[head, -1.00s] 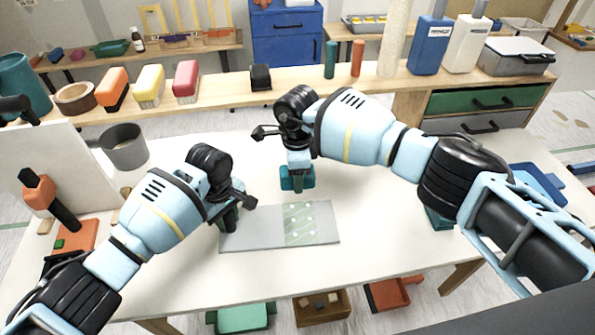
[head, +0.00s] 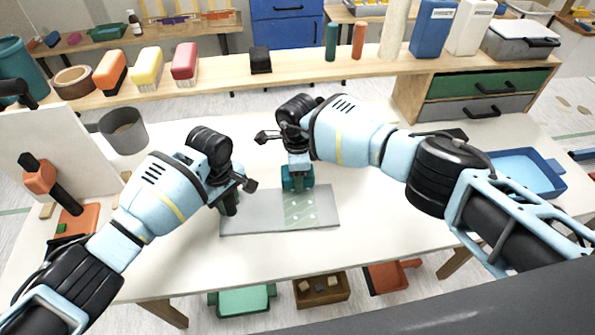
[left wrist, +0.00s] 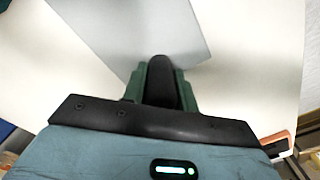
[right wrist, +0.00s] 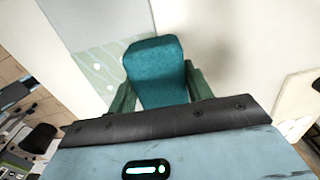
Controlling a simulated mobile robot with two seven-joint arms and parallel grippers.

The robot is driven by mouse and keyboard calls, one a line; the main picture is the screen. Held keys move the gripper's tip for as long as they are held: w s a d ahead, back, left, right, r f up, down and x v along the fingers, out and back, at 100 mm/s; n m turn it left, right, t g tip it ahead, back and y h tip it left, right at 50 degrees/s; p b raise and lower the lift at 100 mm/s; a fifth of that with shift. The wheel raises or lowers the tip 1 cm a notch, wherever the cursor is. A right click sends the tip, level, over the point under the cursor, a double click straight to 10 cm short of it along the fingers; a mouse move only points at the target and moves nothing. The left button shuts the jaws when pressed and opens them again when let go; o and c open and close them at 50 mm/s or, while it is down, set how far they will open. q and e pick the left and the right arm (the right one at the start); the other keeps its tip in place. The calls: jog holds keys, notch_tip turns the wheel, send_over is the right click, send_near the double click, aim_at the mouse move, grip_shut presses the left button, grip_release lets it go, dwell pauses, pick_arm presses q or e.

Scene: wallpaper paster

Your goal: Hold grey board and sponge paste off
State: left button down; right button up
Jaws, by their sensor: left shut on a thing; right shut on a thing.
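The grey board (head: 255,215) lies flat on the white table, with a translucent greenish paste patch (head: 300,212) and pale spots on its right part. My right gripper (head: 297,172) is shut on a teal sponge (right wrist: 155,72), which shows at the board's far edge, over or beside the paste patch (right wrist: 98,68). I cannot tell whether the sponge touches the board. The sponge's lower side is hidden.
A grey pot (head: 124,132) and a white upright panel (head: 60,150) stand at the table's left. A blue tray (head: 525,170) is at the right. A shelf (head: 220,82) with brushes runs along the back. Table in front of the board is clear.

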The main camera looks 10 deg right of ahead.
pick_arm(q)
jog(key=shift+s+f, duration=0.15)
jog(key=shift+f, duration=0.15)
pick_arm(e)
notch_tip(320, 180, up, 3)
jog(key=m, duration=0.4)
jog(key=shift+f, duration=0.2)
notch_tip(320, 180, up, 3)
jog(key=m, duration=0.5)
jog(key=shift+f, duration=0.1)
jog(key=shift+f, duration=0.1)
